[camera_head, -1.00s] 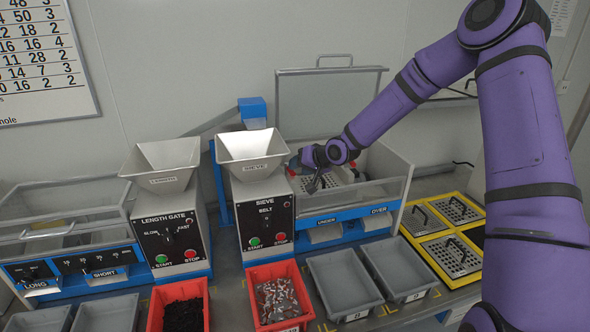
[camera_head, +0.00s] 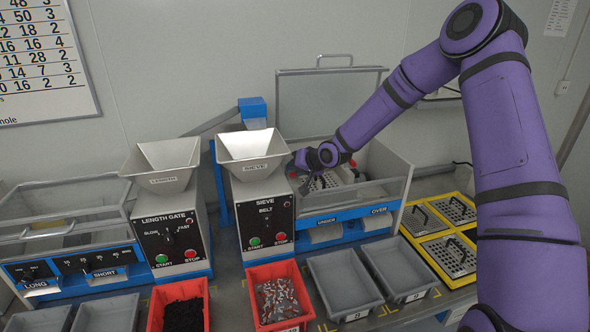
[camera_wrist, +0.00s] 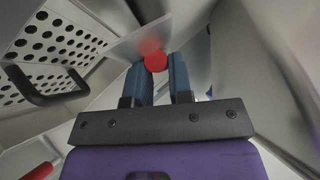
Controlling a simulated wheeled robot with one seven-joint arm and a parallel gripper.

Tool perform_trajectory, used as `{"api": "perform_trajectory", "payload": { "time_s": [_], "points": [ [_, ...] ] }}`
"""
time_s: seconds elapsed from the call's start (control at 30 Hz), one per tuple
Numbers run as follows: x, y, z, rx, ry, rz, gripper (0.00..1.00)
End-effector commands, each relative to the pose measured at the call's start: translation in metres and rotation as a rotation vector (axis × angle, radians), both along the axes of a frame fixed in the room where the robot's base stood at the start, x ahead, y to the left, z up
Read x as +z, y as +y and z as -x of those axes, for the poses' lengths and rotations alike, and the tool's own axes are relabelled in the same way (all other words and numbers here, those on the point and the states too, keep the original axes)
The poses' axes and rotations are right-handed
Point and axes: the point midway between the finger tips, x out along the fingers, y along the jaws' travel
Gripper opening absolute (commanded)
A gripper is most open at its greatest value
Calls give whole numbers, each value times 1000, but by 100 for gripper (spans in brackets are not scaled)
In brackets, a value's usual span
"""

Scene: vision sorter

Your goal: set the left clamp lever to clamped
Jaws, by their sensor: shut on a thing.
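The left clamp lever shows its red round end (camera_wrist: 157,62) in the wrist view. My gripper (camera_wrist: 158,72) has its two blue fingers closed around this red end. In the head view my gripper (camera_head: 302,160) is at the left side of the open sieve box, just behind the sieve hopper. The lever's lower part and pivot are hidden there, so its angle is hard to tell. A second red handle (camera_wrist: 38,171) shows at the lower left of the wrist view.
A perforated sieve plate (camera_wrist: 55,50) with a dark handle lies in the box. The box lid (camera_head: 330,105) stands raised behind. The sieve hopper (camera_head: 252,152) is close on the left. Spare plates sit in a yellow rack (camera_head: 432,232) at the right.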

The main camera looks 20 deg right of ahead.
Motion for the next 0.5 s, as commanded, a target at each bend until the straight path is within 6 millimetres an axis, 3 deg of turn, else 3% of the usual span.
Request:
{"api": "perform_trajectory", "payload": {
  "time_s": [0.5],
  "points": [
    [-1, -9, -2, 105, 1, -6, 0]
  ]
}}
